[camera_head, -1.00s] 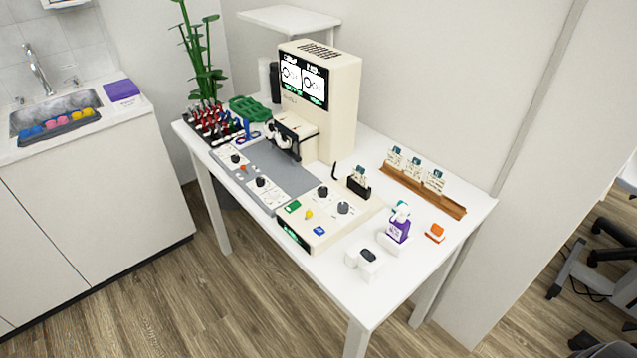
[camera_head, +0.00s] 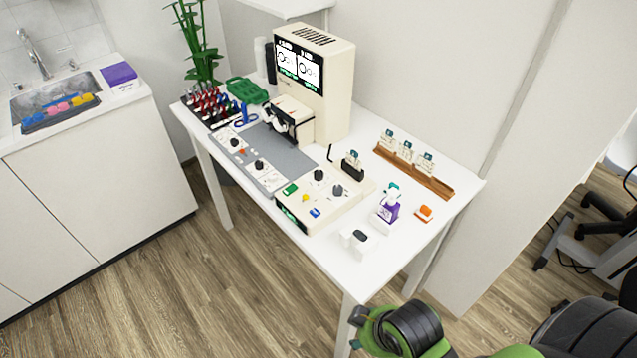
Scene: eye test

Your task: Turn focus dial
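A cream control box (camera_head: 290,221) stands at the front of the white table. It has two dark dials on top, one farther back (camera_head: 318,175) and one nearer the right (camera_head: 338,190). A grey panel to its left has two more dark dials, a rear one (camera_head: 235,142) and a front one (camera_head: 259,166). I cannot read which is the focus dial. Behind stands a cream machine (camera_head: 335,95) with a lit screen (camera_head: 299,66). Green and black links of my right arm show at the bottom right, below the table. Neither gripper is in view.
A rack of red-handled tools (camera_head: 205,105) and a green case (camera_head: 247,91) stand at the back left. A brown card rail (camera_head: 413,172), a purple-and-white bottle (camera_head: 388,208), an orange item (camera_head: 424,213) and a white block (camera_head: 355,240) are at the right.

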